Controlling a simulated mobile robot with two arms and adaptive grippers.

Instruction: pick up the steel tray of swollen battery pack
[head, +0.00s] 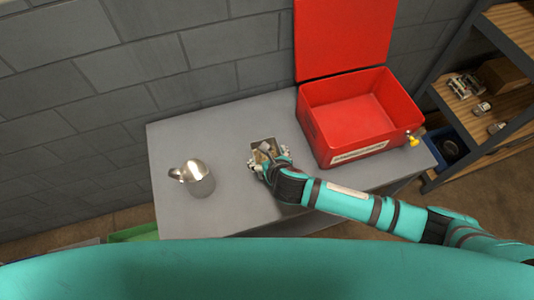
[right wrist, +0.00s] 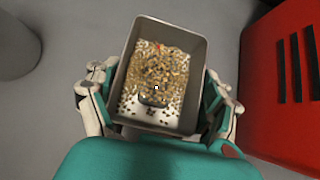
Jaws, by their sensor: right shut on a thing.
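The steel tray (right wrist: 187,123) is a small open metal box in the right wrist view. It holds a heap of gold-brown grains around a dark object (right wrist: 158,100), mostly covered; I cannot tell whether that is the swollen battery pack. My right gripper (right wrist: 157,92) is shut on the tray, one finger against each side wall. In the head view the tray (head: 258,144) is at the middle of the grey table, with my right gripper (head: 267,160) at its near side. I cannot tell whether it touches the table. My left gripper is not in view.
A red metal box (head: 313,132) with its lid up stands right of the tray on the grey table (head: 235,210). A metal jug (head: 199,182) stands at the left. A shelf unit (head: 478,140) is at the far right. A block wall (head: 150,70) closes the back.

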